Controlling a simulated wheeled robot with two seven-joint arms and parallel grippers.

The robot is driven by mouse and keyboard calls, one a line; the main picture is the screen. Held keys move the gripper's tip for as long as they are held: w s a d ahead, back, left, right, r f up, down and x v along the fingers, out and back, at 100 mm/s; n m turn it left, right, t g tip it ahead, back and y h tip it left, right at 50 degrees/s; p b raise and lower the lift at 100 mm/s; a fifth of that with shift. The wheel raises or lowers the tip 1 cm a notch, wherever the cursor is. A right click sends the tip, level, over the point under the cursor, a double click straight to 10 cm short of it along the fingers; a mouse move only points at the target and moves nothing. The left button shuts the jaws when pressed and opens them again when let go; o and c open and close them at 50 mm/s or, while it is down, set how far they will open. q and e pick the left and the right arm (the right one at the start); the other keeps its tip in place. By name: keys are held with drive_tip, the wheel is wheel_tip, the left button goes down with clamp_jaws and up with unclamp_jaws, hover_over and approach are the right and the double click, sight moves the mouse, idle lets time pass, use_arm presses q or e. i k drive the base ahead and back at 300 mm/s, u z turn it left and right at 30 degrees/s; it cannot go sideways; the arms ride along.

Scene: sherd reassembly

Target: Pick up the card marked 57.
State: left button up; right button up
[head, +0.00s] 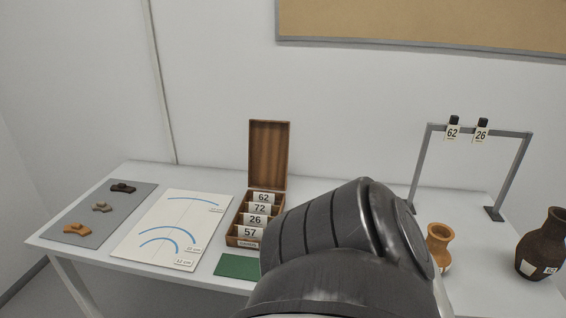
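The card marked 57 (250,232) stands in the front compartment of an open wooden box (268,155) on the table. Behind it in the same box stand cards marked 26 (255,220), 72 (260,208) and 62 (263,197). A large dark link of my own arm fills the lower middle of the view, just right of the box, and hides part of the table. Neither of my grippers can be seen.
A grey mat (130,197) with sherds and a white sheet with blue arcs (205,216) lie left. A green mat (237,266) lies before the box. Right stand a grey frame (421,165) with hanging tags 62 and 26, an orange jug (438,240) and a dark jug (545,240).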

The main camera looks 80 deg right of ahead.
sight(245, 232)
drive_tip(key=k, duration=0.45)
drive_tip(key=z, duration=1.05)
